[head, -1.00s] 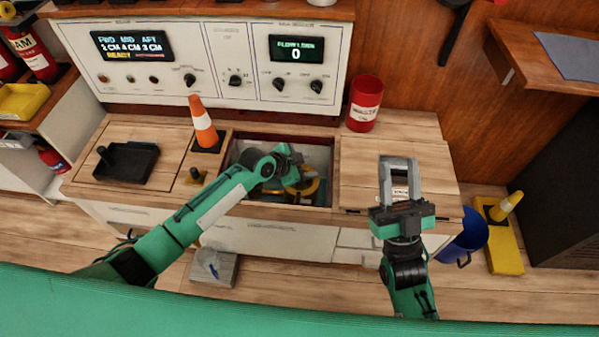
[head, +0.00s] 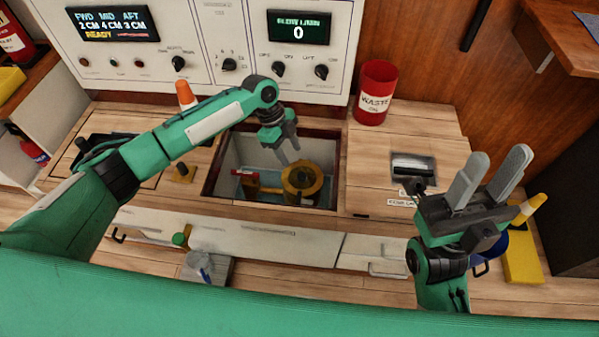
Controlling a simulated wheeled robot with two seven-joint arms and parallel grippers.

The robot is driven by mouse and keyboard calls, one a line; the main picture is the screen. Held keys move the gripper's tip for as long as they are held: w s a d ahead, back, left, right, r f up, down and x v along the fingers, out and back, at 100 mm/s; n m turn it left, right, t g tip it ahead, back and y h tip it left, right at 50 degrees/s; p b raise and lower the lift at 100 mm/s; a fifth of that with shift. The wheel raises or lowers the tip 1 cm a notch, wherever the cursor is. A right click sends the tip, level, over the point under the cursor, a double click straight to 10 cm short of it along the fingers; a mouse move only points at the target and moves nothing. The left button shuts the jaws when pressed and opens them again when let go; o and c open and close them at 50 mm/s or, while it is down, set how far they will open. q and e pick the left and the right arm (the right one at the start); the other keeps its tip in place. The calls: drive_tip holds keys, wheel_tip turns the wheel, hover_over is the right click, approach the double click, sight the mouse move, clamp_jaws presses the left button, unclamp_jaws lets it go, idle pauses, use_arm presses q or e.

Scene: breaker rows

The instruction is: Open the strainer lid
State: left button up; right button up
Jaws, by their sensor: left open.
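A round yellow strainer (head: 303,180) with a ring-shaped top sits inside the open hatch (head: 213,178) in the wooden counter. Whether its lid is shut or loose is too small to tell. My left gripper (head: 289,158) points down, open, over the hatch just above and left of the yellow ring, with no visible hold on it. My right gripper (head: 499,157) is open and empty, fingers up, at the counter's right end.
A red valve handle (head: 244,173) shows inside the hatch on the left. A red waste can (head: 376,93) stands behind the hatch to the right. A black tray (head: 97,150) lies left.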

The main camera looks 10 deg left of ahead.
sight(301, 175)
use_arm(q)
drive_tip(key=b+x, duration=0.2)
drive_tip(key=x, duration=0.6)
drive_tip(key=shift+d+f, duration=0.15)
drive_tip(key=shift+f, duration=0.1)
clamp_jaws()
